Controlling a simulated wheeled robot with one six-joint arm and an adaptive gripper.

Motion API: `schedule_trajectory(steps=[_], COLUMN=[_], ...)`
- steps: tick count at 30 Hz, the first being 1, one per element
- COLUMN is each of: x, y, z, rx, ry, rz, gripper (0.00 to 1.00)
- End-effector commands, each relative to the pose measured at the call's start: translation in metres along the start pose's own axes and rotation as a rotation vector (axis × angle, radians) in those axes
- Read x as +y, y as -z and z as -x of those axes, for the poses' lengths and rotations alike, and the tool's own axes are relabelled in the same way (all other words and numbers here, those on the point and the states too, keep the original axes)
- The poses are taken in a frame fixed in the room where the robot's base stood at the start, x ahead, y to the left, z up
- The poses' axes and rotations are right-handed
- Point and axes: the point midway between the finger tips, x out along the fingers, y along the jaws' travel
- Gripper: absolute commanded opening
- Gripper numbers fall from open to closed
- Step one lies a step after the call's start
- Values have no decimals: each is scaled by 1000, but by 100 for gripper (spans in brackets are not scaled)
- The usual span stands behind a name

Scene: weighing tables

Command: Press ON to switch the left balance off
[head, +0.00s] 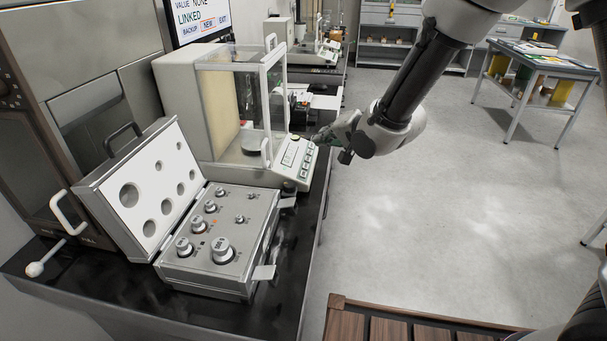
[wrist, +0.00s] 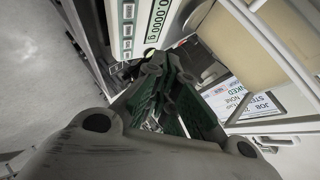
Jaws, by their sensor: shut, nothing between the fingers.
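The nearer balance (head: 178,100), a beige box with a glass weighing chamber, stands on the black bench. Its sloped control panel (head: 297,160) has a display and several keys and faces the aisle. In the wrist view its display (wrist: 156,24) reads about 0.0000, with a row of keys (wrist: 127,30) beside it. I cannot read which key is ON. My gripper (head: 318,138) is shut and empty, just off the panel's right side. In the wrist view the green-padded fingers (wrist: 162,78) are together near the panel edge; whether they touch it is unclear.
An open weight case (head: 205,274) with several weights stands in front of the balance. A monitor (head: 197,18) is behind it. Another balance (head: 318,50) stands farther back. Open floor (head: 420,220) lies to the right, with a wooden slatted surface (head: 400,328) at the bottom.

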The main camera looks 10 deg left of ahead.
Motion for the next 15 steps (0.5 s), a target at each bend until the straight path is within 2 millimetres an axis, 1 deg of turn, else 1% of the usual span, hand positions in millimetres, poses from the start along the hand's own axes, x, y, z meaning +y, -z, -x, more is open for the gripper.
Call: schedule_trajectory(steps=[10,15], x=[1,6], y=[0,-5], z=[0,-7], rx=[-1,-2], ry=[-4,-4], rz=[-7,-6], gripper=[0,0])
